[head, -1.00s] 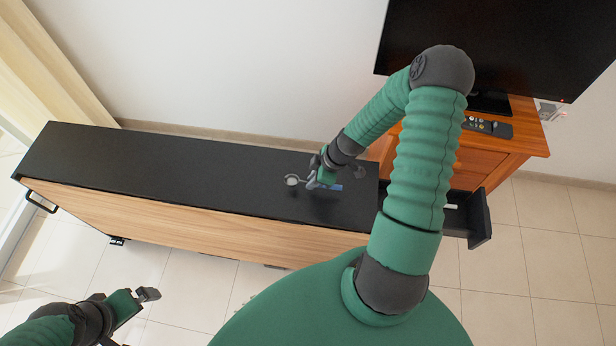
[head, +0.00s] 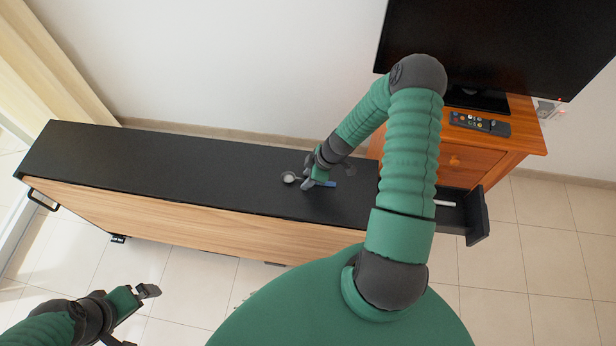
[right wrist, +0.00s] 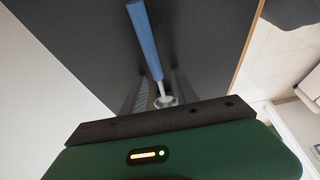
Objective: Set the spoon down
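The spoon has a blue handle (head: 327,184) and a pale round bowl (head: 289,178). It lies along the black top of the long low cabinet (head: 180,165), near its right end, bowl to the left. My right gripper (head: 308,177) is low over the spoon's neck. In the right wrist view the blue handle (right wrist: 146,40) points away and the bowl (right wrist: 165,101) is close to the palm. The fingers (right wrist: 160,90) stand on both sides of the neck with gaps, so the gripper looks open. My left gripper (head: 146,305) is empty, apart from the cabinet, with jaws spread.
An open drawer (head: 477,218) juts out at the cabinet's right end. Behind it stands a wooden stand (head: 525,145) with a remote control (head: 480,123) and a large television (head: 500,45). The cabinet top left of the spoon is bare.

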